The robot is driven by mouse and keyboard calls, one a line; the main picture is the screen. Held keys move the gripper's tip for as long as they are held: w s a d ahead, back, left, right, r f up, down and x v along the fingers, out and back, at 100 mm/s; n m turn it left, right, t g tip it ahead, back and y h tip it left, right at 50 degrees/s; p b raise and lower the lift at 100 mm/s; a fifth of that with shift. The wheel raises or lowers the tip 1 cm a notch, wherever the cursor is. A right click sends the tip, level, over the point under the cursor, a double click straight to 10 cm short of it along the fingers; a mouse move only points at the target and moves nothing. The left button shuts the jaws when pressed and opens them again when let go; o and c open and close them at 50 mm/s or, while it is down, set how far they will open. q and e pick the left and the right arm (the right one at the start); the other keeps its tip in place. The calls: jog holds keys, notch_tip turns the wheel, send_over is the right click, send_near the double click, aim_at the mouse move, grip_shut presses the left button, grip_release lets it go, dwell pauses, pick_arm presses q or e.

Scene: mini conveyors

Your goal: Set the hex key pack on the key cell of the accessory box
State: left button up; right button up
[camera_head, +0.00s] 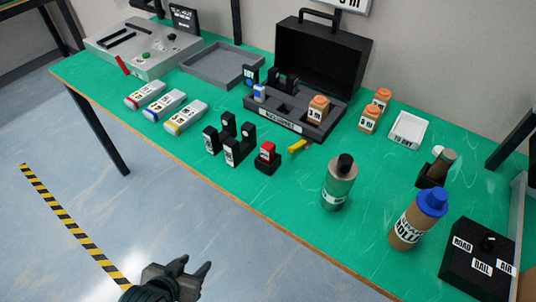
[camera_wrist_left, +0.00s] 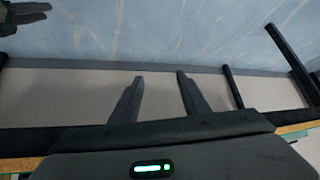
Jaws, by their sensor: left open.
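The accessory box (camera_head: 322,62) is a black case with its lid raised, at the back of the green table. Its grey tray holds a blue-and-white item and an orange-topped block, with some cells bare; I cannot tell which is the key cell. A small yellow piece (camera_head: 298,146) lies by its front edge, and a red-topped item (camera_head: 267,151) sits in a black holder; I cannot tell which, if either, is the hex key pack. My left gripper (camera_head: 205,268) is open and empty, in front of the table over the floor. Its fingers show in the left wrist view (camera_wrist_left: 159,82). A dark gripper-like shape, perhaps my right gripper (camera_wrist_left: 25,14), is at that view's top left.
A grey tray (camera_head: 224,66) is behind. Bottles (camera_head: 339,183) and a black labelled box (camera_head: 478,260) stand at right. The table's near left is clear.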

pick_arm(q)
jog(key=s+a+f+n+g+y, duration=0.1)
jog(key=s+a+f+g, duration=0.15)
jog(key=s+f, duration=0.4)
jog(key=d+f+t, duration=0.1)
jog(key=d+f, duration=0.1)
jog(key=f, duration=1.2)
jog(key=d+f, duration=0.2)
jog(key=f, duration=1.3)
jog(key=shift+s+d+t+h, duration=0.15)
jog(key=shift+s+t+h, duration=0.1)
jog(key=shift+t+h, duration=0.15)
jog(key=shift+f, duration=0.1)
jog(key=shift+c, duration=0.7)
jog(key=shift+c, duration=0.7)
jog(key=shift+w+d, duration=0.1)
jog(key=shift+d, duration=0.05)
